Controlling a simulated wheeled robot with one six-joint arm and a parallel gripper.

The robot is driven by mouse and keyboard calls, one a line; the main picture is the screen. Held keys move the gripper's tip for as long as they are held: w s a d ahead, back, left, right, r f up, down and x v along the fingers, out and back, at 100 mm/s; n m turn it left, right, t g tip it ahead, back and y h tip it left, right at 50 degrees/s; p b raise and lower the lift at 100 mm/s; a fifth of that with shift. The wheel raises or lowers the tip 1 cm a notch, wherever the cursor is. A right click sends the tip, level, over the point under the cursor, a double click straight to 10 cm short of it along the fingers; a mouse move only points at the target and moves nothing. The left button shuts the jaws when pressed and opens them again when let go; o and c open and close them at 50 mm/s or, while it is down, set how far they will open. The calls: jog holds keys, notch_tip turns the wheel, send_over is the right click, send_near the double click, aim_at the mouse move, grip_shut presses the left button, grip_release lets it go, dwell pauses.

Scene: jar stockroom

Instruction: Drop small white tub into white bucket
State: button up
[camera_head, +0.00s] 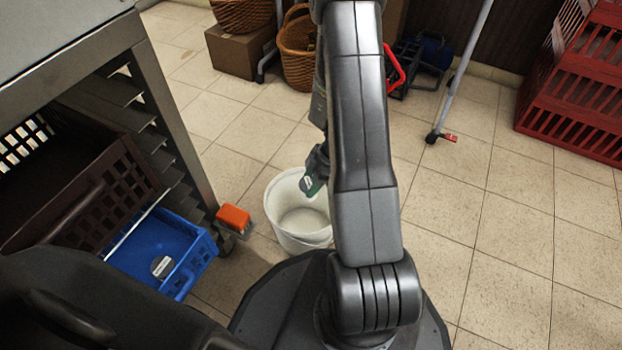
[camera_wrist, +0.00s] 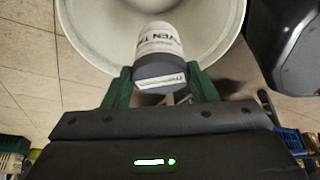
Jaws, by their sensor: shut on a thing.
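The small white tub (camera_wrist: 158,47) has dark print and a dark grey end, and shows in the wrist view between the green fingers. My gripper (camera_wrist: 160,88) is shut on it. The white bucket (camera_wrist: 88,30) lies beyond the tub in that view, its round rim around the tub's far part. In the head view the white bucket (camera_head: 283,226) stands on the floor beside my base. My gripper (camera_head: 309,186) is at the bucket's upper right rim there, and my arm hides part of the bucket. I cannot make out the tub in the head view.
A blue crate (camera_head: 193,268) and a dark brown crate (camera_head: 125,190) sit in a metal rack at left. An orange block (camera_head: 233,217) is beside the bucket. Wicker baskets (camera_head: 297,48) and a cardboard box (camera_head: 240,52) stand at the back, red crates (camera_head: 572,105) at right.

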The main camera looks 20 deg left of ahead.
aim_at(304, 184)
jog(key=o, duration=1.2)
jog(key=p+v, duration=0.5)
jog(key=v, duration=0.9)
jog(key=shift+f, duration=0.1)
jog(key=b+x, duration=0.5)
jog(key=x, duration=0.9)
notch_tip(304, 184, up, 3)
jog(key=shift+f+p, duration=0.15)
jog(key=shift+p, duration=0.45)
jog(key=shift+r, duration=0.65)
